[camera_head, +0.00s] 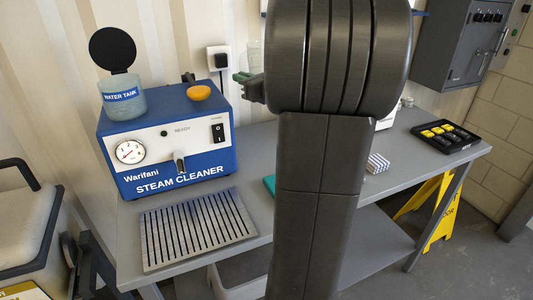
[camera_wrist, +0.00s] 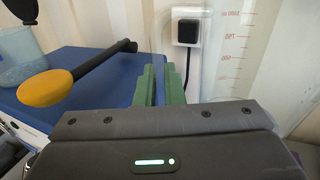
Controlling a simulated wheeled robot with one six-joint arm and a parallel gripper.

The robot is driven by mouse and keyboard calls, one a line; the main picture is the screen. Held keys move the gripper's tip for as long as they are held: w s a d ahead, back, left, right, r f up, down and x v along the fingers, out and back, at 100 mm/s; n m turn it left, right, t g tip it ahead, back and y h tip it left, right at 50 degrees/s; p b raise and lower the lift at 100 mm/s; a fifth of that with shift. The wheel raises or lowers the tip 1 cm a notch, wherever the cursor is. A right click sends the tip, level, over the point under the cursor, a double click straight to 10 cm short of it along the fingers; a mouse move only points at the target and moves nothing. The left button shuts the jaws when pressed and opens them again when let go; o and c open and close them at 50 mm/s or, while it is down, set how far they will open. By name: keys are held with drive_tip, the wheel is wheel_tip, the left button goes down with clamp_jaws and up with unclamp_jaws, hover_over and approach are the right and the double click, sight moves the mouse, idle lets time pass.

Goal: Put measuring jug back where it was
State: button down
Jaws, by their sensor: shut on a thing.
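The measuring jug (camera_wrist: 235,50) is clear, with red graduation marks, and shows at the upper right of the wrist view. In the head view only a faint clear edge of it (camera_head: 254,56) shows beside my arm; the rest is hidden. My gripper (camera_wrist: 163,86) has green fingers, shut on the jug at its left side; the exact contact is hard to see. In the head view the green fingertips (camera_head: 243,76) are right of the steam cleaner (camera_head: 175,150), near its top height. The jug looks upright.
The steam cleaner carries a water tank (camera_head: 123,101) with a raised black lid and an orange-ended black part (camera_head: 199,93). A slatted tray (camera_head: 195,228) lies in front. A wall socket (camera_head: 219,58) is behind. A black tray (camera_head: 446,136) sits at the bench's right.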

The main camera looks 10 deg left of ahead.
wheel_tip(320, 180, down, 20)
drive_tip(key=b, duration=0.8)
drive_tip(key=shift+f+b, duration=0.15)
drive_tip(key=shift+b, duration=0.2)
drive_tip(key=shift+f, duration=0.15)
drive_tip(key=c, duration=1.5)
unclamp_jaws()
drive_tip(key=shift+c, duration=0.2)
drive_tip(key=v, duration=1.2)
